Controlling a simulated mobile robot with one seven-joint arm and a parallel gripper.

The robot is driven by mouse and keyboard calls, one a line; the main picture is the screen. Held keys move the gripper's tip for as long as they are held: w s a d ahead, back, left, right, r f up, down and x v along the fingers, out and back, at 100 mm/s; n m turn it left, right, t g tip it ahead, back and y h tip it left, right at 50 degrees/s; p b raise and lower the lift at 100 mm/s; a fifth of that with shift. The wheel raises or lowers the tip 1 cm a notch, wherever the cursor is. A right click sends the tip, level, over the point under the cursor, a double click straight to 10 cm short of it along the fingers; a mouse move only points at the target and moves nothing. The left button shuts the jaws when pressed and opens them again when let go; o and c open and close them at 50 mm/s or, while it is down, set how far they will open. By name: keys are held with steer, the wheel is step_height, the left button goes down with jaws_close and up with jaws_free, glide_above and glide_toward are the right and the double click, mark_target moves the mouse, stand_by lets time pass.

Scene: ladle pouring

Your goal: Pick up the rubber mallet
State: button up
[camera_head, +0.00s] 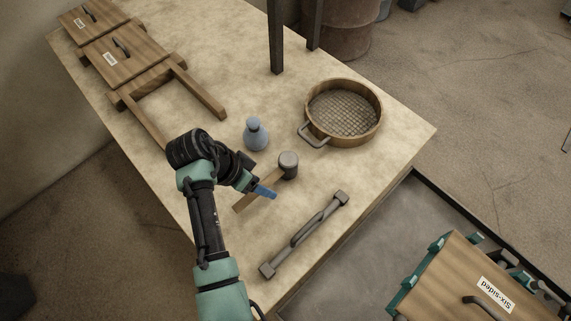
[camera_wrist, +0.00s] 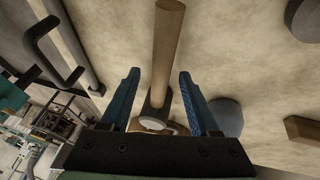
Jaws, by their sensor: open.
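The rubber mallet lies on the worktable. Its dark grey head (camera_head: 288,165) is toward the upper right and its wooden handle (camera_head: 243,202) runs to the lower left in the head view. My gripper (camera_head: 266,192) is over the handle with its blue fingers apart. In the wrist view, the wooden handle (camera_wrist: 168,40) runs up the picture between the lines of the two open fingers (camera_wrist: 158,76). The mallet head (camera_wrist: 152,118) shows lower, between the fingers. I cannot tell how far the fingertips are above the handle.
A blue-grey flask (camera_head: 256,135) stands just behind the mallet. A round wooden sieve (camera_head: 341,112) is at the upper right. A metal bar handle (camera_head: 304,235) lies to the lower right, near the table edge. Dark posts (camera_head: 276,38) rise at the back. Wooden frames (camera_head: 125,55) lie at upper left.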

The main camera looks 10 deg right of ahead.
steer(key=shift+x, duration=0.85)
steer(key=shift+c, duration=0.4)
jaws_close()
